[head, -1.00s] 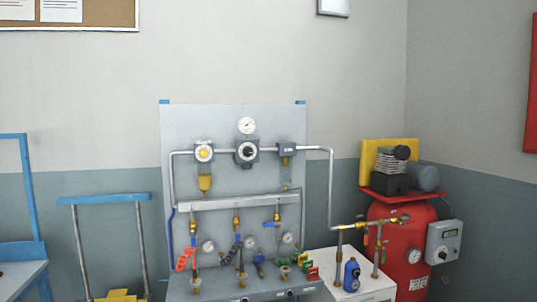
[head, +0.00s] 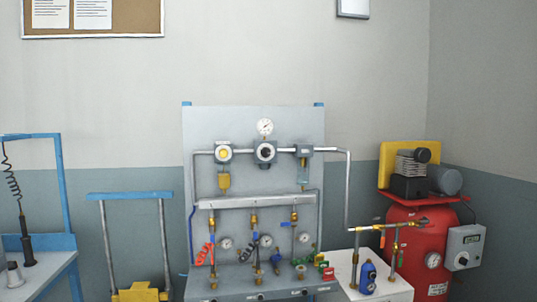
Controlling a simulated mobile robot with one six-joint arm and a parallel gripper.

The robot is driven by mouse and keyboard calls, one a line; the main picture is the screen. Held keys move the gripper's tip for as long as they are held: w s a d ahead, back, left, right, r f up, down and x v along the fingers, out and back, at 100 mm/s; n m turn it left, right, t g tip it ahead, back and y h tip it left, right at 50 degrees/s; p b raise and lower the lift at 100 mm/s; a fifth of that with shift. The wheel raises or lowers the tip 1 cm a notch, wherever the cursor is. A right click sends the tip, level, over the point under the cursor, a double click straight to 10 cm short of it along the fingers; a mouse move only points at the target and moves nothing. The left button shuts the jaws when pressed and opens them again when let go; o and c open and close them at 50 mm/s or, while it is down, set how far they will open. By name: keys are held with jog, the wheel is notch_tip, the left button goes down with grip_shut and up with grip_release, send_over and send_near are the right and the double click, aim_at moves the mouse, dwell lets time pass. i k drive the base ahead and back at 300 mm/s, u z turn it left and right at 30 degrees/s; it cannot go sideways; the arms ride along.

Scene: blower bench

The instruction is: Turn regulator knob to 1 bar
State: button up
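The regulator knob (head: 266,152) is a dark round knob on a grey body at the upper middle of the grey panel. A round white-faced gauge (head: 265,127) sits directly above it; its reading is too small to tell. A filter unit with a yellow-centred round face (head: 223,153) is to the left of the regulator, and another grey unit with a clear bowl (head: 303,165) is to the right. The head view shows no part of my gripper, and nothing touches the knob.
A red compressor tank (head: 405,215) with a control box (head: 465,247) stands right. A white cabinet (head: 375,289) carries pipes and a blue bottle (head: 368,277). Coiled hoses and small gauges line the lower panel. A blue-framed bench (head: 45,242) and a blue-handled trolley (head: 130,196) stand left.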

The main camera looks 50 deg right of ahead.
aim_at(266, 152)
jog(key=u, duration=0.05)
jog(key=i, duration=0.95)
jog(key=z, duration=0.05)
